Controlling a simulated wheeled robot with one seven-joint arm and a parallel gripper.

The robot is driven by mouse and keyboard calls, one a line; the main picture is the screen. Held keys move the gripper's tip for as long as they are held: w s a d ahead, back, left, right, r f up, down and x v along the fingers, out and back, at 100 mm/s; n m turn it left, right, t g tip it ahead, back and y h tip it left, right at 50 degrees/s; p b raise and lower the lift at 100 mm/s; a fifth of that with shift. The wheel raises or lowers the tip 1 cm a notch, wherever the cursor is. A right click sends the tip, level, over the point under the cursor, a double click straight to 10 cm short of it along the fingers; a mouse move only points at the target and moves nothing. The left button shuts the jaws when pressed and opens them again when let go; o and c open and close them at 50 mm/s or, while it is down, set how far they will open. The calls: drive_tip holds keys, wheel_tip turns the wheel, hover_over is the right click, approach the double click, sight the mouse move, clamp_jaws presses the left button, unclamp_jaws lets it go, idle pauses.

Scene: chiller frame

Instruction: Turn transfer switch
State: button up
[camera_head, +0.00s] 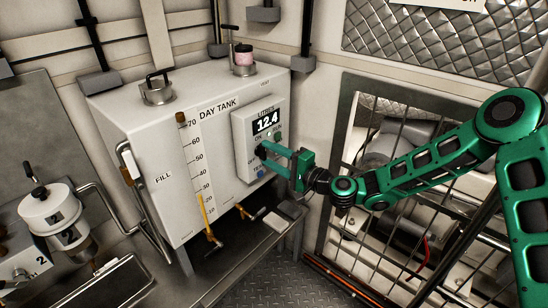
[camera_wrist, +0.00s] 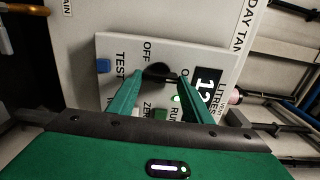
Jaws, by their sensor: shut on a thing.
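The transfer switch is a black rotary knob (camera_wrist: 156,73) on a white control panel (camera_wrist: 118,44) with labels such as OFF, RUN, ZERO and TEST. In the head view the panel (camera_head: 243,134) is on the front of the day tank, with a display (camera_head: 266,122) reading 12.4 above the knob. My green gripper (camera_wrist: 163,78) reaches to the panel from the right in the head view (camera_head: 266,150). Its two fingers are shut on the knob, one on each side, and partly hide it. The knob's exact pointing is hard to tell. A green light glows by RUN.
The white day tank (camera_head: 160,180) has a level scale and low brass taps (camera_head: 212,238). A filler pipe (camera_head: 135,185) is at its left. A metal bench (camera_head: 262,240) runs below. A barred metal frame (camera_head: 345,150) stands behind my arm.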

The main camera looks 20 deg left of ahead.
drive_tip(key=o, duration=1.1)
drive_tip(key=shift+f, duration=0.1)
drive_tip(key=shift+c, duration=0.2)
drive_tip(key=shift+r, duration=0.45)
drive_tip(key=shift+o, duration=0.9)
drive_tip(key=r, duration=0.3)
drive_tip(key=shift+s+a+r, duration=0.35)
drive_tip(key=s+a+r, duration=0.1)
drive_tip(key=s+r, duration=0.1)
drive_tip(key=s, duration=0.1)
drive_tip(key=s+a+r, duration=0.2)
drive_tip(key=s, duration=0.1)
drive_tip(key=s+a+r, duration=0.1)
drive_tip(key=s+r, duration=0.1)
drive_tip(key=s, duration=0.1)
drive_tip(key=shift+s+a+r, duration=0.2)
drive_tip(key=shift+s+a, duration=0.1)
drive_tip(key=shift+a, duration=0.1)
drive_tip(key=shift+c, duration=0.9)
